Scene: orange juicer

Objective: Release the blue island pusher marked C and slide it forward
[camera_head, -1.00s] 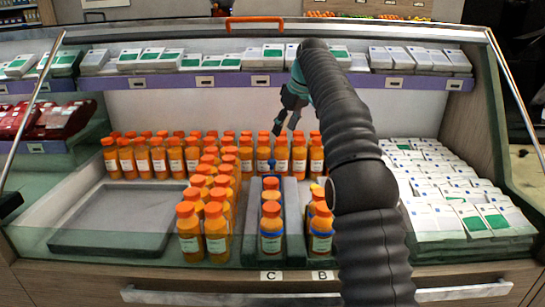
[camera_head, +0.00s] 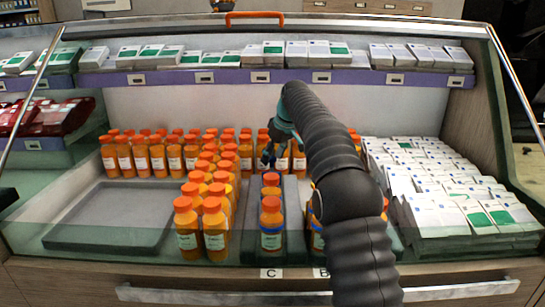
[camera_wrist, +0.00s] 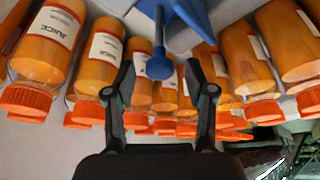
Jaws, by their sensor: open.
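The blue pusher shows in the wrist view as a rod with a round knob (camera_wrist: 160,66) and a wider blue part above it in the picture. My gripper (camera_wrist: 158,88) is open, with one finger on each side of the knob; no contact is visible. In the head view my gripper (camera_head: 267,158) is low behind the bottles of lane C and largely hides the pusher there. The lane is marked by a white C label (camera_head: 270,273) on the front edge. A few orange juice bottles (camera_head: 271,225) stand in it between grey dividers.
Rows of juice bottles (camera_head: 213,225) stand left of the lane, and more behind. Lane B (camera_head: 321,273) is to the right, partly hidden by my arm. White cartons (camera_head: 450,195) fill the right side. An empty grey tray (camera_head: 115,215) lies left. A purple-edged shelf (camera_head: 235,77) runs above.

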